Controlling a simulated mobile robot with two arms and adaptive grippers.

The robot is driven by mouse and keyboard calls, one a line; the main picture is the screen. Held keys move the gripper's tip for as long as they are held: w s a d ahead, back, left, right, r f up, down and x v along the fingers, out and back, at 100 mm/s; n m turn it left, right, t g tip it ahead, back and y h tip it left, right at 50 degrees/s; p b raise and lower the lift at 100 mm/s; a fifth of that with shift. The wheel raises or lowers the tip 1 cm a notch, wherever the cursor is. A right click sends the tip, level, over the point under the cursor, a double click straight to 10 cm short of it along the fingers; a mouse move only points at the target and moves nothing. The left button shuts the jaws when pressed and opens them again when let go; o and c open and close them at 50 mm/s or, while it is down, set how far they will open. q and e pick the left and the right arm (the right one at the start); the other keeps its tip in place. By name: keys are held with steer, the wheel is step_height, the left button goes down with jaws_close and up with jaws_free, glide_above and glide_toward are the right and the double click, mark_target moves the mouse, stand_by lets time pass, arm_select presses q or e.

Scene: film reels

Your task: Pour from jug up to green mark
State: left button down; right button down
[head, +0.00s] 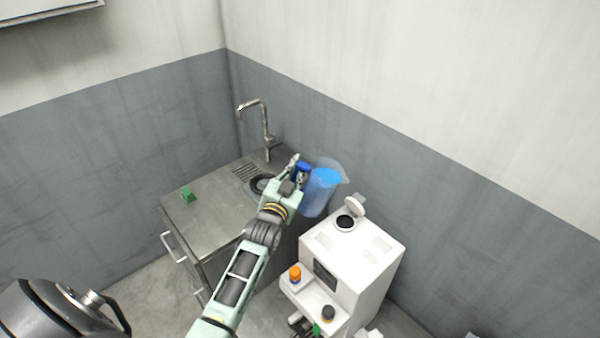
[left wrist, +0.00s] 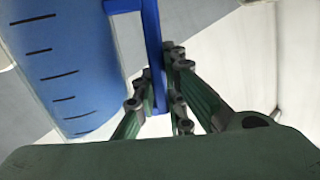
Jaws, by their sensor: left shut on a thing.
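A clear jug (head: 322,191) with blue liquid and a blue handle is held in the air between the sink counter and a white machine (head: 375,258). My left gripper (head: 297,175) is shut on the jug's handle. In the left wrist view, the fingers (left wrist: 158,85) close on the blue handle (left wrist: 152,50), and the jug's wall (left wrist: 68,75) shows dark graduation lines. The machine has a dark round opening (head: 345,222) on top, with a white round lid (head: 355,206) raised beside it. No green level mark can be made out. My right gripper is not in view.
A steel sink counter (head: 215,222) with a tap (head: 266,130) stands behind left; a small green block (head: 188,195) lies on it. Walls close in behind.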

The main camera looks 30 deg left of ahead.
arm_select(q)
steer(key=shift+w, duration=0.2)
steer(key=shift+w+f, duration=0.1)
steer(key=shift+w, duration=0.05)
steer(key=shift+a, duration=0.1)
steer(key=shift+r, duration=0.3)
steer(key=shift+a+r+m+p, duration=0.15)
steer(key=shift+a+m+p, duration=0.05)
steer(key=shift+m+p, duration=0.2)
steer(key=shift+a+r, duration=0.1)
steer(key=shift+a, duration=0.05)
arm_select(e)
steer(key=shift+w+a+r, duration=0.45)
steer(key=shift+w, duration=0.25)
